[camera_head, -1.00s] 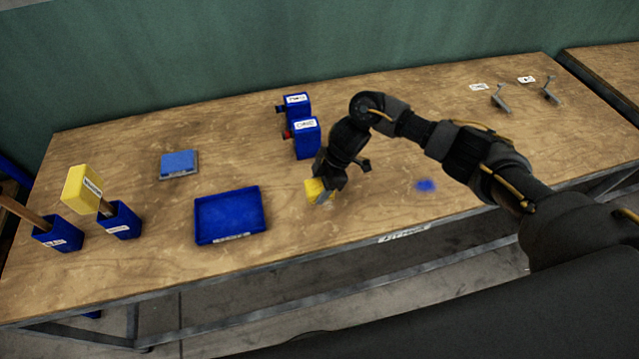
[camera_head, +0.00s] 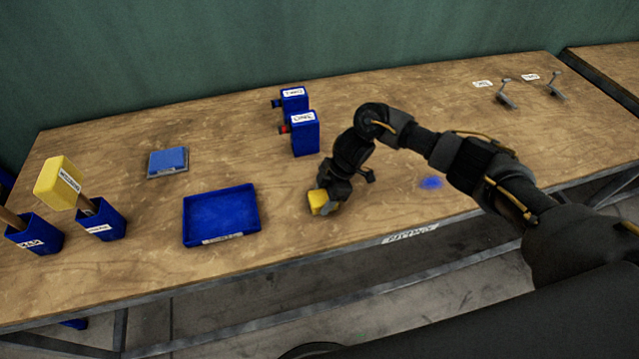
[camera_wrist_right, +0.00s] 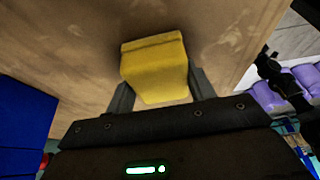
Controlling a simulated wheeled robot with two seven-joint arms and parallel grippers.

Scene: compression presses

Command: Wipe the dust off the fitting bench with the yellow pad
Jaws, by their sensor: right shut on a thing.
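The yellow pad (camera_head: 322,203) is in my right gripper (camera_head: 324,198), low at the front middle of the wooden bench (camera_head: 400,110). In the right wrist view, the pad (camera_wrist_right: 155,68) sits between the two fingers of my right gripper (camera_wrist_right: 160,90), which is shut on it. Whether the pad touches the bench top is hard to tell. A blue patch (camera_head: 430,183), perhaps dust, lies on the bench to the right of the gripper. Brownish smudges show on the wood around the pad. My left gripper is not in view.
A blue tray (camera_head: 222,238) lies left of the pad. Two blue labelled blocks (camera_head: 305,135) stand behind it. A flat blue block (camera_head: 167,161) lies further left. A yellow-headed mallet (camera_head: 58,183) stands in a blue holder (camera_head: 103,220). Metal clamps (camera_head: 506,98) lie at the back right.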

